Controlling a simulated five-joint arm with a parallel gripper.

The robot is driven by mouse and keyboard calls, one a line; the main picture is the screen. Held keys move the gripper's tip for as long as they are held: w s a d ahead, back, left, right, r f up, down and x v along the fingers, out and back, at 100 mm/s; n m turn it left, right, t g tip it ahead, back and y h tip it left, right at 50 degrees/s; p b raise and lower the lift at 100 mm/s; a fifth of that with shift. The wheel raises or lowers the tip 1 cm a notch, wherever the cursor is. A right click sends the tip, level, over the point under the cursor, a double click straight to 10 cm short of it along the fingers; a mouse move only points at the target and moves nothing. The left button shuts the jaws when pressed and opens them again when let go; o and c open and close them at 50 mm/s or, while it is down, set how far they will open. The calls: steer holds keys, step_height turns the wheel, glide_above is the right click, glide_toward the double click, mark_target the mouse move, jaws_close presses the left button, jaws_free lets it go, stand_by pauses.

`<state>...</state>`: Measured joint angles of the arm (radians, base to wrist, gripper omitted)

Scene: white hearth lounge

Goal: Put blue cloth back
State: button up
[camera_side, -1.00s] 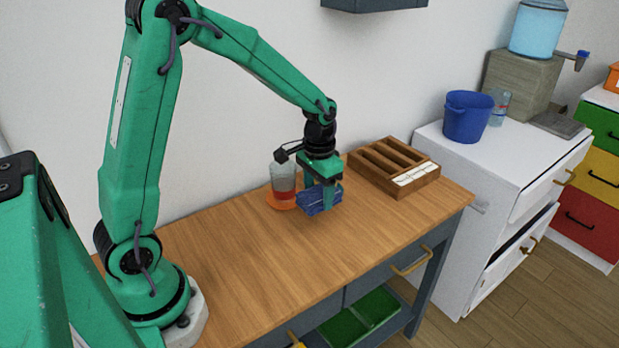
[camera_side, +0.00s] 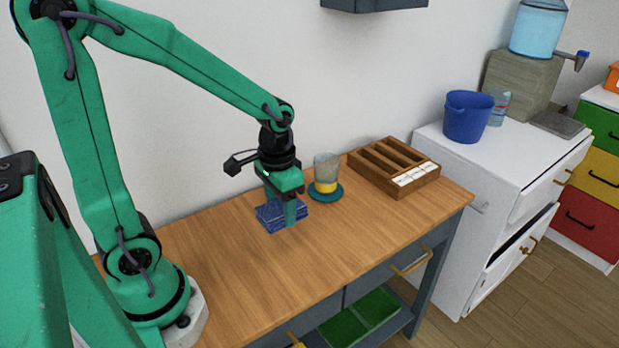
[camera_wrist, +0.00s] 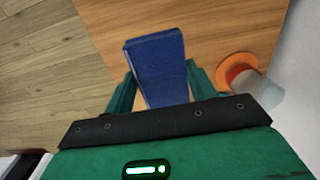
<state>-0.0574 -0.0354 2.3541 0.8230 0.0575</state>
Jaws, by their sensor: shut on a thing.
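The blue cloth (camera_side: 268,217) is a folded dark blue bundle with pale lines. My gripper (camera_side: 281,206) points down and is shut on it over the left-middle of the wooden table. In the wrist view the cloth (camera_wrist: 158,60) sits between both fingers of my gripper (camera_wrist: 162,72). I cannot tell whether its underside touches the table. A wooden rack (camera_side: 412,188) with several slots stands at the table's back right, with white folded pieces in its front slot.
A glass with yellow contents (camera_side: 326,174) stands on a teal saucer (camera_side: 338,194), right of my gripper. An orange saucer (camera_wrist: 236,59) with a red-bottomed glass (camera_wrist: 261,87) shows in the wrist view. Bare tabletop (camera_side: 350,235) lies in front.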

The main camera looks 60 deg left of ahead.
steer(key=shift+s+d, duration=0.1)
steer(key=shift+s, duration=0.75)
glide_above(258, 226)
step_height(258, 226, down, 7)
steer(key=shift+r, duration=0.1)
steer(key=shift+f, duration=2.1)
steer(key=shift+f, duration=0.15)
steer(key=o, duration=1)
steer(key=shift+c, duration=0.2)
